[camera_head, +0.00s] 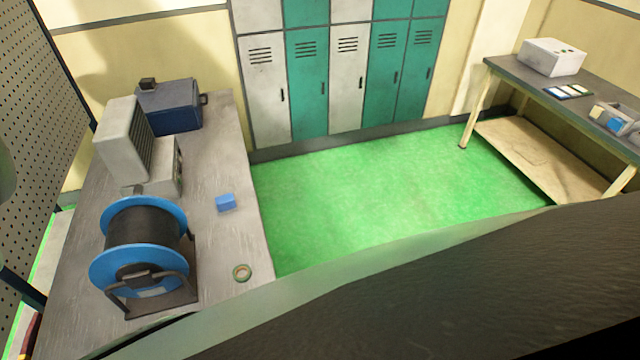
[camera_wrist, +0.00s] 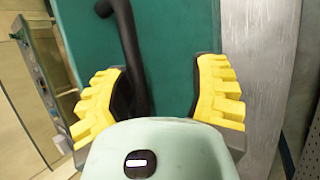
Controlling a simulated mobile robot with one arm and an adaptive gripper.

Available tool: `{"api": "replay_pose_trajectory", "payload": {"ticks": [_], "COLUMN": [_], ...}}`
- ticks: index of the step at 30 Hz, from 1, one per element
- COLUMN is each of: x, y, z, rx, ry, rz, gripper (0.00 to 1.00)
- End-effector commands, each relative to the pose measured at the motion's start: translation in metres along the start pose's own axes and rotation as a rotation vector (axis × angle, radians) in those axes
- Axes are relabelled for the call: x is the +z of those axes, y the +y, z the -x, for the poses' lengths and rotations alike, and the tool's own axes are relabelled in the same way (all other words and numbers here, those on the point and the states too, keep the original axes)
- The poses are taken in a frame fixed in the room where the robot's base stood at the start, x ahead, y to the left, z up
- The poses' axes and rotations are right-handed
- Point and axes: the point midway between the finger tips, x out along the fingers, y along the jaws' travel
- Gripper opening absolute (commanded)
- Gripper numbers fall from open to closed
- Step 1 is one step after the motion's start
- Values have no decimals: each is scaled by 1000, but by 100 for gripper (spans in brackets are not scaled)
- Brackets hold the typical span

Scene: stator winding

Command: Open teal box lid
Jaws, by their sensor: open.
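A teal surface (camera_wrist: 180,30) fills the middle of the wrist view and looks like the teal box. A dark bar-like handle (camera_wrist: 128,45) runs down its left part. My gripper (camera_wrist: 160,72) is open, with its two yellow fingers spread over the teal surface. The lower end of the handle lies between the fingers, close to the left one. I cannot tell whether it touches. The gripper body hides the lower part of the surface. I cannot make out the teal box for sure in the head view, where a large dark shape covers the lower right.
A grey workbench (camera_head: 215,255) at left holds a blue-flanged spool (camera_head: 140,235), a dark blue case (camera_head: 175,108), a grey machine (camera_head: 122,140), a small blue block (camera_head: 226,202) and a ring (camera_head: 241,272). Another bench (camera_head: 500,70) stands at right. Green floor (camera_head: 350,190) between is clear.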

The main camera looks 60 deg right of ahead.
Motion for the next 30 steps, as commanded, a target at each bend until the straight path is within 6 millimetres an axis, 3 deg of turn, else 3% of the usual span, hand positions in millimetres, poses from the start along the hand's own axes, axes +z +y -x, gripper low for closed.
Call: {"api": "replay_pose_trajectory", "payload": {"ticks": [2, 5, 21, 30], "x": [-2, -2, -1, -16], "y": [-3, -3, -2, -2], "z": [-2, -1, 3, 17], "rx": [-9, -11, -13, -17], "ry": [8, 9, 10, 9], "rz": [4, 5, 7, 3], "gripper": [36, 45, 46, 46]}}
